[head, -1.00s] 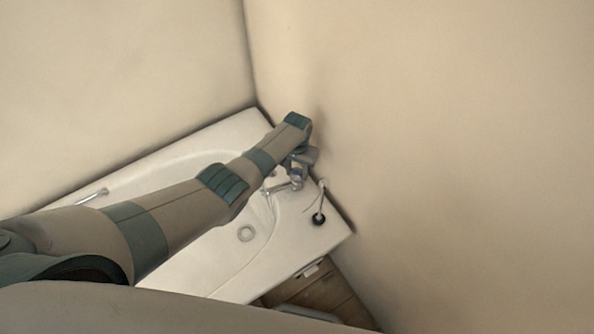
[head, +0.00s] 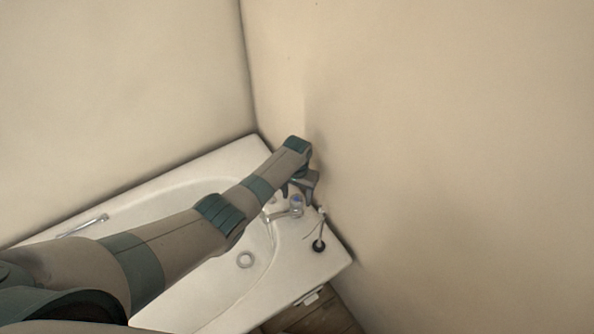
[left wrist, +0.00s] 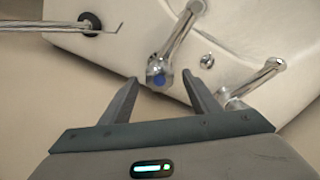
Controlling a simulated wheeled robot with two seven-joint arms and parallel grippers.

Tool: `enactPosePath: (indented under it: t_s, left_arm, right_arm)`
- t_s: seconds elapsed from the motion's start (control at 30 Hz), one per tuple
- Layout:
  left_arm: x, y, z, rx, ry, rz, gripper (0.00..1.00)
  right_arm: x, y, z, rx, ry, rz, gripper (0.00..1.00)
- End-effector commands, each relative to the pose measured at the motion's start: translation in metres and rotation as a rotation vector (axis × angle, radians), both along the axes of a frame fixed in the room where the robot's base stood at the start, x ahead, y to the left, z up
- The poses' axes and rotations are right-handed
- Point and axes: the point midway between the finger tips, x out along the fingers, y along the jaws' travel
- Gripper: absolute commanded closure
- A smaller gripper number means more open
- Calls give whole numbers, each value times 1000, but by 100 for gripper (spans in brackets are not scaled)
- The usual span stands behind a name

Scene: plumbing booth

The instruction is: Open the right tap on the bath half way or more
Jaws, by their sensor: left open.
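The right tap has a chrome body with a blue-marked cap; in the head view the tap (head: 297,200) stands at the bath's wall end, its spout pointing left over the basin. In the left wrist view the blue cap of this tap (left wrist: 158,77) lies between my left gripper's fingertips. My left gripper (head: 299,190) is open above the tap, and its fingers also show in the left wrist view (left wrist: 162,85), with a gap on each side of the cap. A second chrome tap (left wrist: 250,82) is partly hidden behind the right-hand finger. My right gripper is out of view.
The white bath (head: 310,265) fills the corner between two beige walls. A grab rail (head: 83,225) is on the far left rim.

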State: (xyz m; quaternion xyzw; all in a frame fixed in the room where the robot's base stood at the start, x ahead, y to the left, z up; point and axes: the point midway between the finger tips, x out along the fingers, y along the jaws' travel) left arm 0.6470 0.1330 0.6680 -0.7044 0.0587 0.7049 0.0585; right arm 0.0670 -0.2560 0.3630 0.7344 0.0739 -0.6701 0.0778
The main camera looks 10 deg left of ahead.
Motion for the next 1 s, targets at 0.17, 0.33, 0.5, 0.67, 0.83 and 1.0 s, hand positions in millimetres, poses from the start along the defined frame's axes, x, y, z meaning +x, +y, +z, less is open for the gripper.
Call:
enactPosePath:
  t_s: [0.17,0.33,0.5,0.67,0.83,1.0]
  left_arm:
    - [1,-1,25,-2,-5,-1,44]
    - [1,0,51,-1,-4,-1,44]
    - [1,0,81,-2,-6,0,44]
    - [1,-1,111,-1,-6,-1,44]
    - [1,0,137,0,-4,-1,44]
    - [1,0,153,-1,-4,1,44]
  right_arm:
    - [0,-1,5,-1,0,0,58]
    - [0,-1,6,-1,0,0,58]
    - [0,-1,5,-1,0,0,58]
    - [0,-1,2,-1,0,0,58]
    - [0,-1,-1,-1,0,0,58]
    - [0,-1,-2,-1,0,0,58]
